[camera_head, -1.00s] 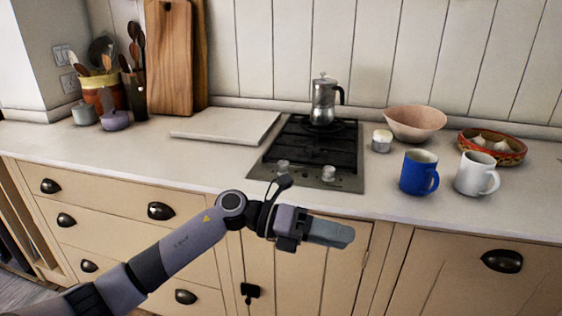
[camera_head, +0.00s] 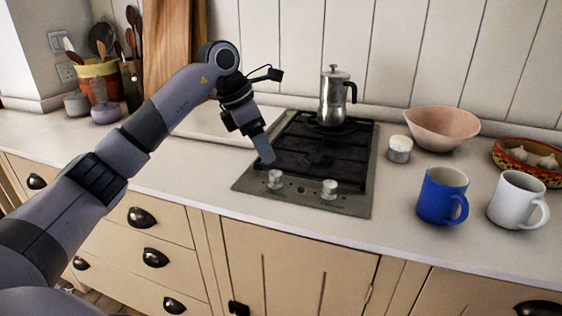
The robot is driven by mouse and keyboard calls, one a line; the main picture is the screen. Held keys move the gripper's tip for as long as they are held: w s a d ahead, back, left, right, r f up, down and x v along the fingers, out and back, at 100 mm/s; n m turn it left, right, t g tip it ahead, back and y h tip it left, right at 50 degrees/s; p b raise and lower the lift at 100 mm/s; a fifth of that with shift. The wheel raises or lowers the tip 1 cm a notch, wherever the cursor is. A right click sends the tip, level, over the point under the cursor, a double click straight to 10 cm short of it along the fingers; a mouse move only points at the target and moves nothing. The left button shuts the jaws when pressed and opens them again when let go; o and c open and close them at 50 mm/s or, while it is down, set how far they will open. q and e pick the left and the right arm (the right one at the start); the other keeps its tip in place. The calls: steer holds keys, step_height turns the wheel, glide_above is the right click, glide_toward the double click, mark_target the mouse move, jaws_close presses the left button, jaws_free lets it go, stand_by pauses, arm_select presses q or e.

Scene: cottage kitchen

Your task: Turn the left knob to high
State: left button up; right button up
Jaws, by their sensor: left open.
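The left knob (camera_head: 275,179) is a short silvery cylinder on the front strip of the black gas cooktop (camera_head: 360,203). The right knob (camera_head: 329,188) is a like one beside it. My left gripper (camera_head: 266,158) points down just above and behind the left knob, apart from it as far as I can tell. It is seen edge-on, with one finger visible and the other hidden behind it; nothing shows in it. My right gripper is not in view.
A metal moka pot (camera_head: 334,98) stands on the rear burner. A white jar (camera_head: 400,149), pink bowl (camera_head: 443,128), blue mug (camera_head: 441,196) and white mug (camera_head: 515,200) stand to the right. A pale board (camera_head: 203,122) lies left of the cooktop, partly behind my arm.

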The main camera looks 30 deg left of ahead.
mark_target(276, 172)
arm_select(q)
steer(key=x, duration=0.6)
steer(key=shift+d+f, duration=0.2)
steer(key=shift+f, duration=0.05)
steer(key=c, duration=1)
